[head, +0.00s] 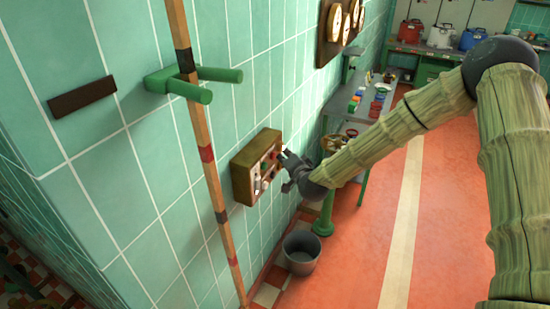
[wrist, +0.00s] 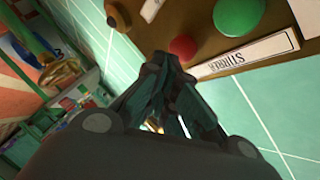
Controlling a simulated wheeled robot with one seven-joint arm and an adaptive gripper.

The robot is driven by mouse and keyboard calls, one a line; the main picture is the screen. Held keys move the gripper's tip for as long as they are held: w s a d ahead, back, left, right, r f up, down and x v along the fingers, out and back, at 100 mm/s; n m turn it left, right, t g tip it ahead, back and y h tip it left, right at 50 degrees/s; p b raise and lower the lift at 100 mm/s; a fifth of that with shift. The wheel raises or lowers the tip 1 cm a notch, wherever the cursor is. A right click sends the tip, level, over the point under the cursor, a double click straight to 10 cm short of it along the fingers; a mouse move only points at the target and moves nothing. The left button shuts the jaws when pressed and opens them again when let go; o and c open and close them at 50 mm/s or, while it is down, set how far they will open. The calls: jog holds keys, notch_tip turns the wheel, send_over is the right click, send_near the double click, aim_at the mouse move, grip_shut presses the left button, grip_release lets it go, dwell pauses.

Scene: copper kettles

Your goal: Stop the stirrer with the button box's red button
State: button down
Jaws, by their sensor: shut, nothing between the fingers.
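The button box (head: 243,178) is a brown box fixed to the green tiled wall; in the wrist view its brown face (wrist: 200,15) fills the top. The red button (wrist: 182,46) is small and round, beside a larger green button (wrist: 238,15) and a white label reading STIRRER (wrist: 250,54). My gripper (head: 284,155) is at the right side of the box front in the head view. In the wrist view my gripper (wrist: 168,62) has its fingers together and empty, tips right at the red button, partly covering its lower edge. I cannot tell whether they touch it.
A striped wooden pole (head: 205,150) stands in a green wall bracket (head: 180,84) left of the box. A grey bucket (head: 301,252) stands on the floor below. A bench (head: 345,125) with colourful items runs along the wall behind. The red floor to the right is open.

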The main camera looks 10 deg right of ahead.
jog(key=shift+w+a, duration=0.3)
jog(key=shift+a, duration=0.05)
dwell(0.9)
jog(key=shift+s+d, duration=0.1)
dwell(0.3)
jog(key=shift+s+d, duration=0.4)
jog(key=shift+d, duration=0.2)
jog(key=s+d, duration=0.2)
jog(key=d, duration=0.2)
jog(key=shift+s+d+b, duration=0.1)
jog(key=shift+s+b, duration=0.2)
jog(key=shift+s, duration=0.1)
dwell(0.7)
